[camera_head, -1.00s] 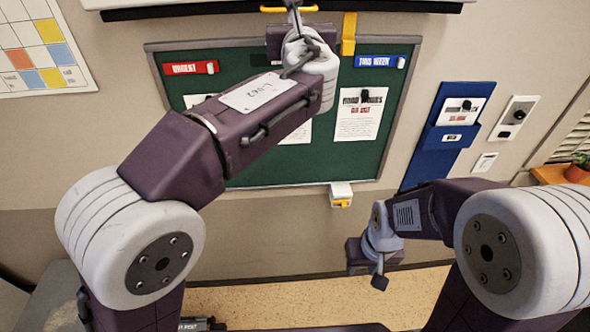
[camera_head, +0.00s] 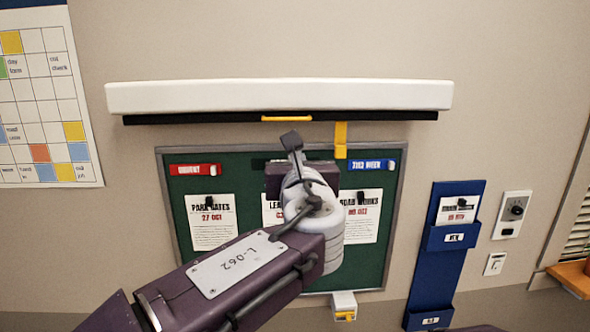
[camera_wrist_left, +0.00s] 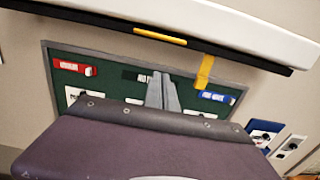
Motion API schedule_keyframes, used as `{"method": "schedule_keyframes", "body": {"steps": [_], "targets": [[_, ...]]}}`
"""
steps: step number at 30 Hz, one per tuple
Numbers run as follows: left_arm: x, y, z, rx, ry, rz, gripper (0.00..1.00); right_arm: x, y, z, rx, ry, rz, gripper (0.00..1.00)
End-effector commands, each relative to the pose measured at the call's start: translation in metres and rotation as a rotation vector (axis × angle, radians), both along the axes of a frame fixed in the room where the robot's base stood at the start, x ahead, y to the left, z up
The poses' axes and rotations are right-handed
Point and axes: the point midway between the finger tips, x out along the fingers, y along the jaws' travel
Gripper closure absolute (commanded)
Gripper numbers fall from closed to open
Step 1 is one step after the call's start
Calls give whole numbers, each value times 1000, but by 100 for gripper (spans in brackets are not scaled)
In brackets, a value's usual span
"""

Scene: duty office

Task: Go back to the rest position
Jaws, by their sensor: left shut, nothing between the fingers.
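My left arm comes in from the bottom of the head view, and its wrist covers the middle of the green notice board (camera_head: 205,260). My left gripper (camera_head: 291,142) points up and away in front of the board. In the left wrist view my left gripper (camera_wrist_left: 162,90) shows its grey fingers together, shut with nothing between them. My right gripper is out of view.
A long white housing (camera_head: 280,96) with a dark lower edge and a yellow pull (camera_head: 287,118) is on the wall above the board. A blue document holder (camera_head: 438,272) hangs right of the board. A calendar (camera_head: 45,100) hangs at left.

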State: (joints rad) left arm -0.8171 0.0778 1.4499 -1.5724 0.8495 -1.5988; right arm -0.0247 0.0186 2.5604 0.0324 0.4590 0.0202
Motion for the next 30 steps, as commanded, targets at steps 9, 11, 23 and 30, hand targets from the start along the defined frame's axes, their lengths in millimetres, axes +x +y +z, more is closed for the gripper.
{"method": "schedule_keyframes", "body": {"steps": [9,11,23,30], "targets": [[-25,-1,-2,1,3,1,100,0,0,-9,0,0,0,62],[-21,6,-3,1,3,17,100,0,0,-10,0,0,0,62],[14,221,-217,-187,415,497,100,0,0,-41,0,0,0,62],[-84,280,-410,-903,687,932,100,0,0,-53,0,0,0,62]]}}
